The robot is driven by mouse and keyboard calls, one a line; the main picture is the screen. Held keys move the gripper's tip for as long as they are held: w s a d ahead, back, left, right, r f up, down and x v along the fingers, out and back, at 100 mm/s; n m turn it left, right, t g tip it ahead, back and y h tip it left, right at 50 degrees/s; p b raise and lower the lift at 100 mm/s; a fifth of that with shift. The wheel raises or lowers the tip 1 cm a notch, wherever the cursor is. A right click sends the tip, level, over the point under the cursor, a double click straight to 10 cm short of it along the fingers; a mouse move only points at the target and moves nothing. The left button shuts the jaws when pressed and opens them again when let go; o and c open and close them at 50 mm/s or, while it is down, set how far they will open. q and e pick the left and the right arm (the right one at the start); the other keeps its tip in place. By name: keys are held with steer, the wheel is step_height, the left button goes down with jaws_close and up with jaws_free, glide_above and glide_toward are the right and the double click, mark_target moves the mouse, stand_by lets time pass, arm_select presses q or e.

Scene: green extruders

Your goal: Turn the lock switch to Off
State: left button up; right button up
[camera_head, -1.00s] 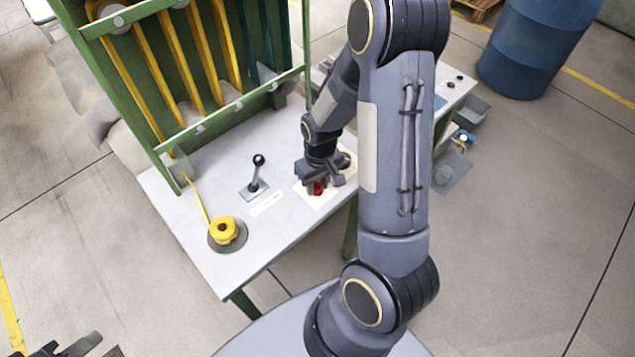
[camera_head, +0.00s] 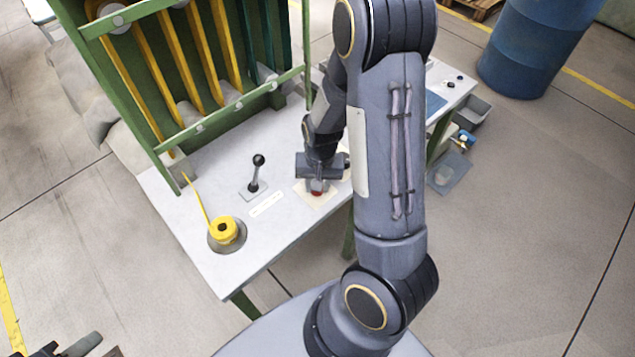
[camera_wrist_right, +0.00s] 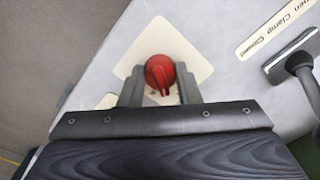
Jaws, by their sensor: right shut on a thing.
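The lock switch is a round red knob with a raised ridge, on a cream plate (camera_wrist_right: 158,43) on the grey table. In the right wrist view the red knob (camera_wrist_right: 160,74) sits between the two fingers of my right gripper (camera_wrist_right: 161,88), and its ridge points down the picture, slightly tilted. In the head view only a little of the red knob (camera_head: 317,194) shows below my right gripper (camera_head: 318,187). The right gripper is shut on the knob. Part of my left gripper (camera_head: 78,346) shows at the lower left edge, away from the table; its opening is unclear.
A black-knobbed lever (camera_head: 257,172) stands left of the switch, beside a white label strip (camera_head: 267,204). A green frame with yellow bars (camera_head: 170,70) rises behind. A blue barrel (camera_head: 536,45) stands at the right.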

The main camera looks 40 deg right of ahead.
steer(key=m+p, duration=0.1)
steer(key=m, duration=0.4)
steer(key=shift+m, duration=0.3)
stand_by(0.4)
steer(key=o, duration=1)
steer(key=r+p, duration=0.1)
steer(key=r, duration=0.3)
steer(key=r+p, duration=0.1)
steer(key=r, duration=0.2)
steer(key=shift+s+r, duration=0.2)
steer(key=shift+r, duration=0.2)
